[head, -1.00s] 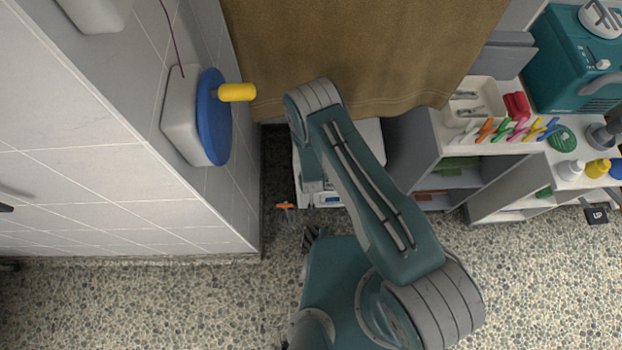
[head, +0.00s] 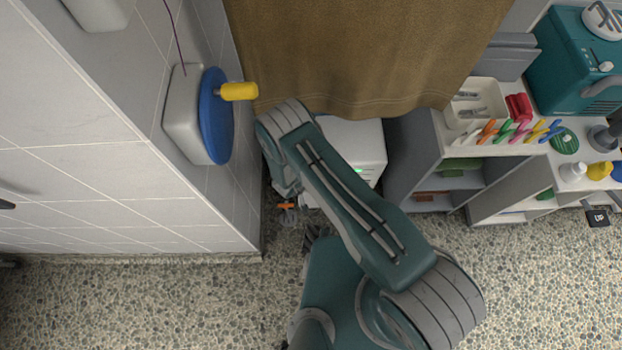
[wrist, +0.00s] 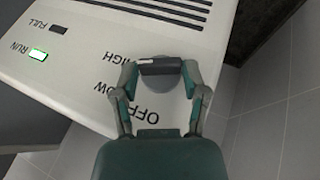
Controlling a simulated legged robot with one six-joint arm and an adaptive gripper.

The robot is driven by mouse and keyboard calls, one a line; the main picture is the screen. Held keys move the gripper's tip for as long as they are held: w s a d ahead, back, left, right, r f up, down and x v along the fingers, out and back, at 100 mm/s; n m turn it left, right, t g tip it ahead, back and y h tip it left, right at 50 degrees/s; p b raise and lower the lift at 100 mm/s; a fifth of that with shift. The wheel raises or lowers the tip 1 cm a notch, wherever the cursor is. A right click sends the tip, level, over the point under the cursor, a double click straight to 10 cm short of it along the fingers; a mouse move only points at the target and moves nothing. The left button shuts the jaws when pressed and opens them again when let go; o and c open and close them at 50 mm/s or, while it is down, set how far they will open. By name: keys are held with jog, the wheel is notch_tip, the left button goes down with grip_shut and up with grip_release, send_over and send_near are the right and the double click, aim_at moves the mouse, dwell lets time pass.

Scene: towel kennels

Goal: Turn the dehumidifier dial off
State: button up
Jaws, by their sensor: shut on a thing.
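The dehumidifier is a white box (head: 355,140) under the brown towel in the head view, partly hidden by my arm. In the wrist view its panel (wrist: 85,65) shows the words HIGH, LOW and OFF, a lit green RUN light (wrist: 38,54) and a dark FULL light (wrist: 58,29). The dial (wrist: 160,67) has a dark grip bar with a white mark at its left end, on the side of HIGH. My gripper (wrist: 161,72) is shut on this bar, one finger at each end. In the head view my arm hides the dial.
A tiled wall (head: 90,170) with a blue disc and yellow handle (head: 238,91) stands close on the left. The brown towel (head: 360,50) hangs behind. Shelves (head: 465,180) stand on the right. A small orange thing (head: 286,206) is low by the arm.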

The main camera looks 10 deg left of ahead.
jog(key=h, duration=0.1)
jog(key=t+h, duration=0.1)
jog(key=a+n+h, duration=0.1)
jog(key=shift+s+f+h, duration=0.1)
jog(key=shift+f+h, duration=0.2)
jog(key=shift+a+f+n+t+h, duration=0.15)
jog(key=shift+t+h, duration=0.2)
jog(key=shift+h, duration=0.3)
jog(key=shift+n+t+h, duration=0.2)
jog(key=shift+t+h, duration=0.1)
jog(key=shift+h, duration=0.4)
jog(key=shift+a+f+n+t+h, duration=0.15)
jog(key=shift+t+h, duration=0.2)
jog(key=shift+h, duration=0.3)
jog(key=shift+d, duration=0.1)
jog(key=o, duration=1.2)
jog(key=shift+c, duration=0.2)
jog(key=shift+d+r, duration=0.1)
